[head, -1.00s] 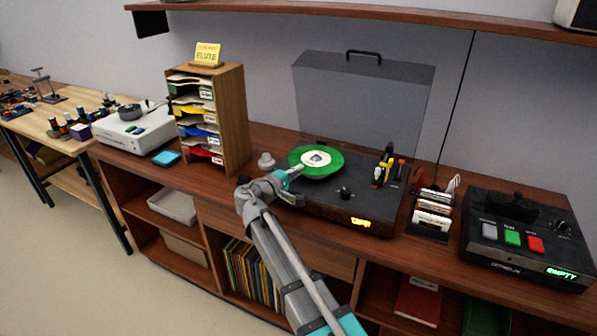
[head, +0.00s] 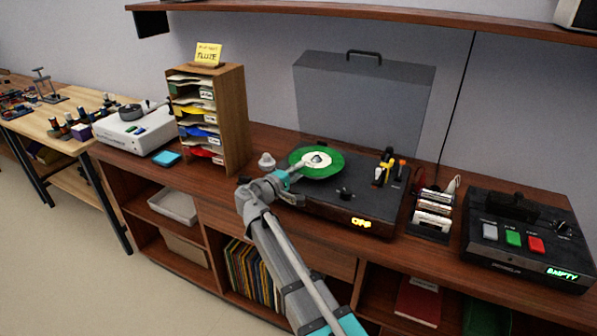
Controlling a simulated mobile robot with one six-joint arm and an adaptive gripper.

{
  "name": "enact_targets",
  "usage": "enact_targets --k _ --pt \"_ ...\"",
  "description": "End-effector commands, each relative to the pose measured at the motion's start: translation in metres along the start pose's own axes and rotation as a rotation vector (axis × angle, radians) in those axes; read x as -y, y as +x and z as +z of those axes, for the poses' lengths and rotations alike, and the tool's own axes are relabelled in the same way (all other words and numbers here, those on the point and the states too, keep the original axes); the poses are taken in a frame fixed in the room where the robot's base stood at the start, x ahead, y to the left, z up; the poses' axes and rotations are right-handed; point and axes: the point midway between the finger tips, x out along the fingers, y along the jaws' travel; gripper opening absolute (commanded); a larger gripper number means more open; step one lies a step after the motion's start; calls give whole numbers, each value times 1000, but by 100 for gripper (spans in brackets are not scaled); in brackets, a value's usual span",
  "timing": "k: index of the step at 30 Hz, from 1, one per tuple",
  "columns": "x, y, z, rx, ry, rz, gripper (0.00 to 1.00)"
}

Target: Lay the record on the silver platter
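The green record (head: 325,171) with a white label lies flat, or nearly so, on the dark turntable (head: 345,213) under the raised clear lid. The spindle appears to show at the middle of the label. The silver platter is hidden under the record, so I cannot tell how closely they touch. My gripper (head: 290,177) is at the record's near left edge. Its fingers are too small and overlapped to show whether they are open, shut or touching the rim. The turntable's display reads OFF.
A small grey knob-like piece (head: 266,160) stands left of the turntable. A wooden sleeve rack (head: 232,118) with a yellow note is further left. The raised lid (head: 363,105) stands behind. A card holder (head: 432,216) and a black device (head: 528,238) reading EMPTY are at the right.

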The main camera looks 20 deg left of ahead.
Motion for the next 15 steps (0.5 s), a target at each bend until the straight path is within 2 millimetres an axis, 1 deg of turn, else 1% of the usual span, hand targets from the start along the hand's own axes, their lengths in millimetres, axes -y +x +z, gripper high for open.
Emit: enact_targets --k 5,15 --pt "0 -3 0 0 0 0 31" --pt "0 -22 0 -1 0 0 31"
